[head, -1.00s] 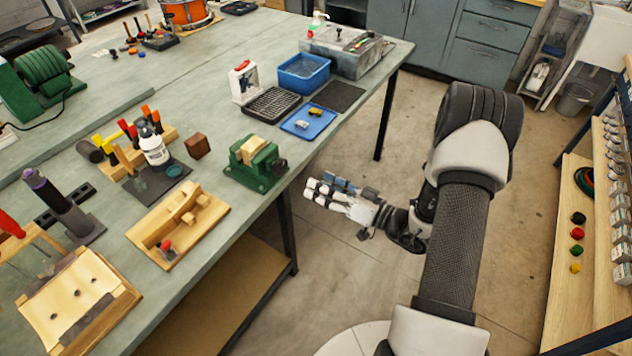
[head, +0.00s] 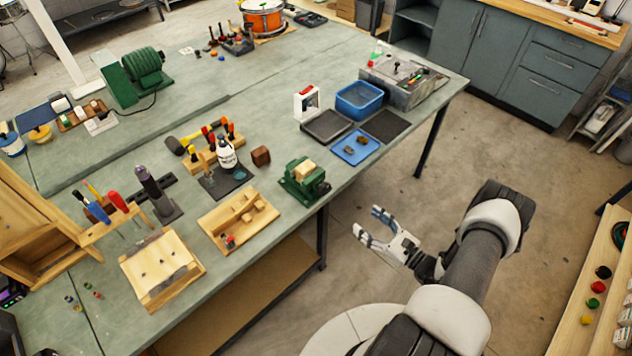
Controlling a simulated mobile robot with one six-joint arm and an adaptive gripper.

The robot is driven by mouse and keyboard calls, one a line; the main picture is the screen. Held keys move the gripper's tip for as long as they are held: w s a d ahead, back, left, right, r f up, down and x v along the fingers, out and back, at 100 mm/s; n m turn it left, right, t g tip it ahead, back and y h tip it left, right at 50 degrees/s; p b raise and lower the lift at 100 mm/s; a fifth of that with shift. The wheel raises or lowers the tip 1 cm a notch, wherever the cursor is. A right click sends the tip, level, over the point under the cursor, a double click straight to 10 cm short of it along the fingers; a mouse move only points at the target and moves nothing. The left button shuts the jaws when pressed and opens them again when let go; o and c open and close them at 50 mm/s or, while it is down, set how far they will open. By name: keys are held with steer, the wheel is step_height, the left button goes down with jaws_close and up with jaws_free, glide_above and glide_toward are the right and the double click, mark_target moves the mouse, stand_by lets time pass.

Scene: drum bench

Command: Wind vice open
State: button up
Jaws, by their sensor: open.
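The green vice (head: 302,181) stands at the front edge of the bench, right of the wooden fixture. A pale wooden block (head: 305,169) sits at its jaws; I cannot tell how wide the jaws stand. Its screw end and handle (head: 323,188) face the bench's front edge. My gripper (head: 369,223) is open and empty, out over the floor in front of the bench, to the right of and nearer than the vice. It touches nothing.
A blue tray (head: 372,148) with small parts, a black tray (head: 326,138) and a blue bin (head: 358,101) lie right of and behind the vice. The wooden fixture (head: 215,222) stands left, a brown cube (head: 260,156) behind. Floor between gripper and bench is clear.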

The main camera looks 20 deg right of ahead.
steer(key=m, duration=0.2)
glide_toward(326, 190)
steer(key=x, duration=0.9)
steer(key=shift+c, duration=0.2)
steer(key=c, duration=1)
steer(key=shift+n, duration=0.4)
